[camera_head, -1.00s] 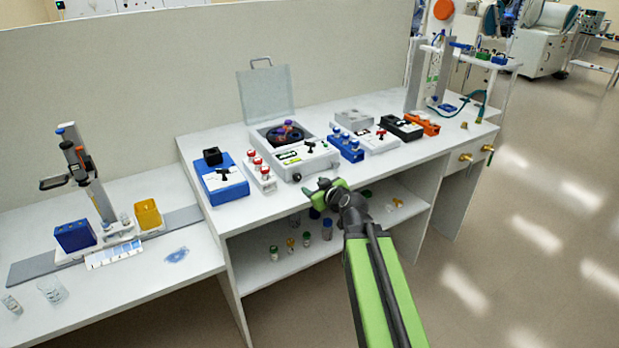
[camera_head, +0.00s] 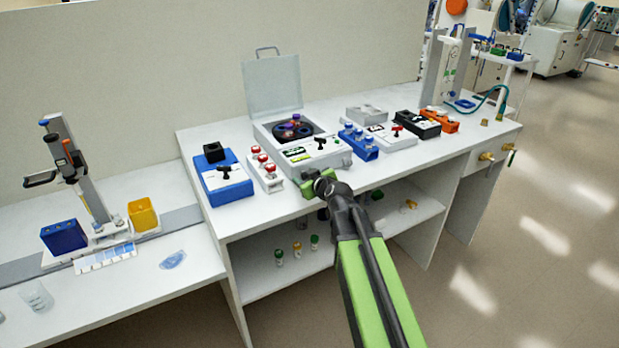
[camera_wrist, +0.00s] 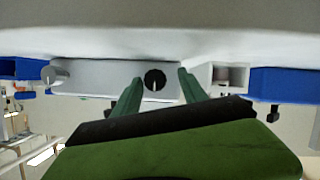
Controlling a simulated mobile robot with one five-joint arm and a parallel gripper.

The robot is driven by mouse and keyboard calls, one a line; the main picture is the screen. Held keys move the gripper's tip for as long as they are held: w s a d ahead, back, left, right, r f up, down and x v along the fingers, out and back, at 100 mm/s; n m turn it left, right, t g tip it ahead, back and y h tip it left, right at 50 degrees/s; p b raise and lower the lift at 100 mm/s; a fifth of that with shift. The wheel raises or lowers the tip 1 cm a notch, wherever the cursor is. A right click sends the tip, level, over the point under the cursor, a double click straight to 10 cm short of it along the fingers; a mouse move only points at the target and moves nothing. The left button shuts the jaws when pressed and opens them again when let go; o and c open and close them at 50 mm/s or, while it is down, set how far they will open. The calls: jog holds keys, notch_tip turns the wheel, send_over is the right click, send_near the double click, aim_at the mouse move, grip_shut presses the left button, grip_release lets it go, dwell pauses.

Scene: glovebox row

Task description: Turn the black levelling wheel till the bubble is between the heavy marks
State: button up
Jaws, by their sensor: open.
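The black levelling wheel (camera_wrist: 154,79) is a small dark disc with a pale line on the light front face of the centrifuge. In the wrist view it shows between my open fingertips (camera_wrist: 160,76), closer to the left one; I cannot tell whether either touches it. In the head view my gripper (camera_head: 309,188) is at the centrifuge's front and hides the wheel. The centrifuge (camera_head: 330,158) is a white box with its lid raised. A small green strip (camera_head: 299,156) shows on its top panel; the bubble and heavy marks are too small to make out.
A rack of red-capped vials (camera_head: 266,172) and a blue device (camera_head: 227,187) stand left of the centrifuge. A blue-capped rack (camera_head: 358,144) stands close on its right. Below, a shelf (camera_head: 262,262) holds small bottles. The bench edge lies just under my gripper.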

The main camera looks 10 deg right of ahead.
jog(key=shift+d+r, duration=0.1)
jog(key=shift+d, duration=0.15)
grip_shut()
jog(key=shift+d, duration=0.2)
jog(key=shift+a, duration=0.15)
jog(key=m+y, duration=0.1)
jog(key=m, duration=0.1)
jog(key=m+y, duration=0.1)
jog(key=shift+w+d+f+m+g+y, duration=0.1)
jog(key=shift+d+f+m+g+y, duration=0.1)
jog(key=shift+d+m+g+y, duration=0.15)
jog(key=m+y+b, duration=0.2)
jog(key=m, duration=0.1)
jog(key=shift+g, duration=0.25)
jog(key=shift+m+y, duration=0.25)
jog(key=shift+m, duration=0.1)
grip_release()
